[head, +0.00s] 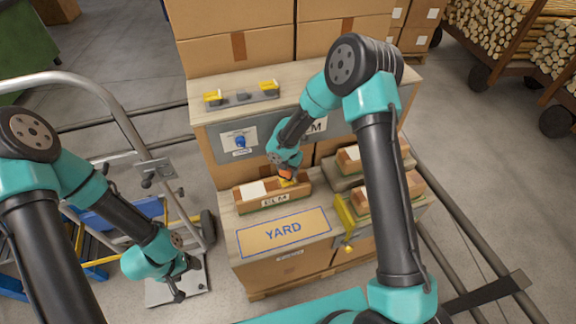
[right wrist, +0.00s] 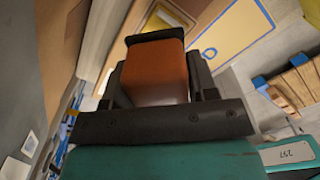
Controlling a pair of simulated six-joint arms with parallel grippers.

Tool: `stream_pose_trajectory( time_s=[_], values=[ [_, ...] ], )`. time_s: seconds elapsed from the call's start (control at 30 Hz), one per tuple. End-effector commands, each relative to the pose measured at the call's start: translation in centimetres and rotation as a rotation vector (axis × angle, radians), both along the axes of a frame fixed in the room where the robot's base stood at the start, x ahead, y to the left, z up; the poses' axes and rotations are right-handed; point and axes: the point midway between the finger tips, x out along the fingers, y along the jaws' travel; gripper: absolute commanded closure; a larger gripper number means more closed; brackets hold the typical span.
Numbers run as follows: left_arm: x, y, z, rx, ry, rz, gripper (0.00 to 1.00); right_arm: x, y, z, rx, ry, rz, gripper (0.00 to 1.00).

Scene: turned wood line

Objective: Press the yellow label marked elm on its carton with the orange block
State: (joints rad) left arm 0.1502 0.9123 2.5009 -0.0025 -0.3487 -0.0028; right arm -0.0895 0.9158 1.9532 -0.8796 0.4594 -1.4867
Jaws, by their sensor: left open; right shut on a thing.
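The elm carton (head: 299,194) is a low open-looking brown box with an ELM plate on its front, on the near work surface. A yellow label (head: 289,183) shows at its right part, partly hidden by my right gripper (head: 286,172). That gripper is shut on the orange block (right wrist: 155,76), which it holds down at the label; I cannot tell whether they touch. The block also shows small in the head view (head: 286,174). A yellow patch shows beyond the block in the right wrist view. My left gripper (head: 179,292) is open and empty, low at the left, away from the carton.
A YARD board (head: 284,231) lies in front of the carton. More small cartons (head: 392,190) stand to the right, beside a yellow bracket (head: 345,215). A raised shelf (head: 290,95) with yellow pieces stands behind. A metal trolley (head: 110,105) is at the left.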

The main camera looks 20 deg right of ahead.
Motion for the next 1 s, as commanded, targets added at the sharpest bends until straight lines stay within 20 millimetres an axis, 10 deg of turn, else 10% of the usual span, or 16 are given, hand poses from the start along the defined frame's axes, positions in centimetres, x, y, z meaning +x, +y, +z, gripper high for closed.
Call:
stream_pose_trajectory(
  time_s=[1.0],
  values=[
    [0.0, 0.0, 0.0, 0.000, 0.000, 0.000, 0.28, 0.0, 0.0, -3.5, 0.000, 0.000, 0.000, 0.66]
  ],
)
